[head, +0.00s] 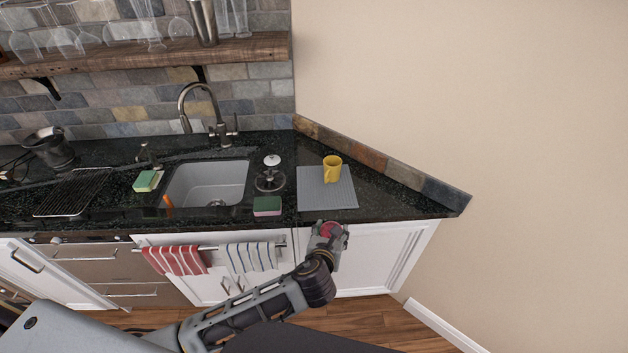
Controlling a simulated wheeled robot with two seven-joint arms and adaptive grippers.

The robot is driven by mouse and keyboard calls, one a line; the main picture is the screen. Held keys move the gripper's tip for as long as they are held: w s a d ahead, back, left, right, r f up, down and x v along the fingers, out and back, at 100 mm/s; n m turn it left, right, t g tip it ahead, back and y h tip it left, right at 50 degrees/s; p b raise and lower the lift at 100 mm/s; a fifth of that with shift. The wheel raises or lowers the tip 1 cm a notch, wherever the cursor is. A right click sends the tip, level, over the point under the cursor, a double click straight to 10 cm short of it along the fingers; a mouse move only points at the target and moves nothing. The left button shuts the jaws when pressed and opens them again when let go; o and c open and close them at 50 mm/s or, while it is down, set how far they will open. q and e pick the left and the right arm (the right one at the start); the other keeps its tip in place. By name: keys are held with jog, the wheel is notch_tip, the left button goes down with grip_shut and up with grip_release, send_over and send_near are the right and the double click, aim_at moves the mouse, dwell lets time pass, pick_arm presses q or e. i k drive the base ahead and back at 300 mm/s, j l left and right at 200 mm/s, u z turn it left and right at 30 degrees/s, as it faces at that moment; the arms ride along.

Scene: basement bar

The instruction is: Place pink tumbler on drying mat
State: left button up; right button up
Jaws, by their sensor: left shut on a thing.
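My left gripper (330,236) is in front of the counter's front edge, just below the drying mat in the picture. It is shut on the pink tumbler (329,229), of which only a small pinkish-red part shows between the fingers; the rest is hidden. The grey drying mat (312,193) lies flat on the dark counter, right of the sink. The front part of the mat is bare. My right gripper is not in view.
A green-and-pink sponge (267,206) and a glass-lidded item with a white knob (271,176) lie left of the mat. The sink (208,183) with its tall faucet (205,104) is farther left. Towels (254,255) hang below. A stone backsplash strip (380,163) borders the counter's right side.

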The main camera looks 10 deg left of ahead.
aim_at(313, 198)
jog(key=k+j, duration=0.1)
jog(key=j, duration=0.75)
jog(key=k+j, duration=0.55)
jog(key=j, duration=0.15)
